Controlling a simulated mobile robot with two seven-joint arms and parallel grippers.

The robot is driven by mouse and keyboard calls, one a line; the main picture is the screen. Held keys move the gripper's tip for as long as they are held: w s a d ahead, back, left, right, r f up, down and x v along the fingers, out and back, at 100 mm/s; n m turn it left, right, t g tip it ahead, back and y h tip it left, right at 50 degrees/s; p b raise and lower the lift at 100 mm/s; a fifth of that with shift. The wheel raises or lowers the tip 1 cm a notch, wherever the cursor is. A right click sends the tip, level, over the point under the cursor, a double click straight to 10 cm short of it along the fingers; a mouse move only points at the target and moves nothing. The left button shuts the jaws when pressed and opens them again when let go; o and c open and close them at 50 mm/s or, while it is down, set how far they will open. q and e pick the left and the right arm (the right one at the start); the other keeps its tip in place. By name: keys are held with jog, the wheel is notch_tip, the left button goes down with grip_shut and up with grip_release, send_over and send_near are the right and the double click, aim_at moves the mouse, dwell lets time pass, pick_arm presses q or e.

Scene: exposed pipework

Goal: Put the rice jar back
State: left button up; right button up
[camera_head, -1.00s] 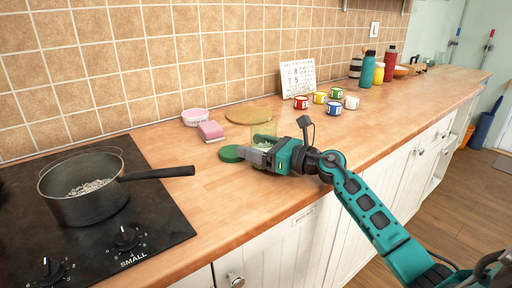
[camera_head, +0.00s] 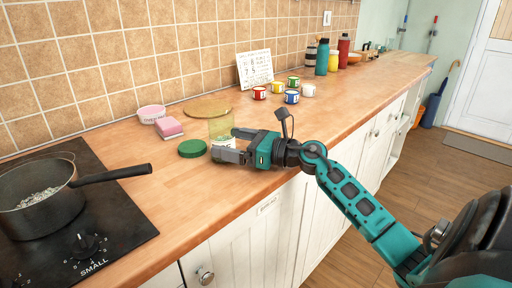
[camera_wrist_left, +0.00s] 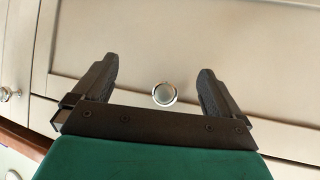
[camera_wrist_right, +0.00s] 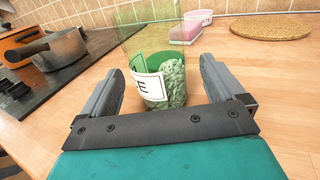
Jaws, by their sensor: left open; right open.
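The rice jar (camera_head: 222,128) is a clear greenish glass jar standing upright and lidless on the wooden worktop. In the right wrist view the jar (camera_wrist_right: 165,82) shows rice in its bottom and a white label. My right gripper (camera_head: 230,145) is open, with one finger on each side of the jar's lower part; gaps show between the fingers and the glass. A round green lid (camera_head: 192,148) lies on the worktop just left of the jar. My left gripper (camera_wrist_left: 158,85) is open and empty, in front of a pale cabinet front with a round knob (camera_wrist_left: 164,94).
A pot (camera_head: 38,197) with a long handle sits on the black hob (camera_head: 95,225) at left. A pink bowl (camera_head: 151,113), pink block (camera_head: 169,127) and round board (camera_head: 207,107) lie behind the jar. Several small cups (camera_head: 292,97) stand farther right, before a white sign (camera_head: 255,70).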

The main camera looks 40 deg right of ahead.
aim_at(234, 143)
jog(key=v, duration=0.5)
jog(key=shift+s+d, duration=0.1)
jog(key=shift+s, duration=0.3)
jog(key=shift+s+d, duration=0.3)
jog(key=shift+s, duration=0.3)
pick_arm(q)
jog(key=shift+w+d+r, duration=0.15)
jog(key=shift+w+r, duration=0.15)
jog(key=shift+w, duration=0.1)
jog(key=shift+s+f, duration=0.2)
jog(key=shift+f, duration=0.05)
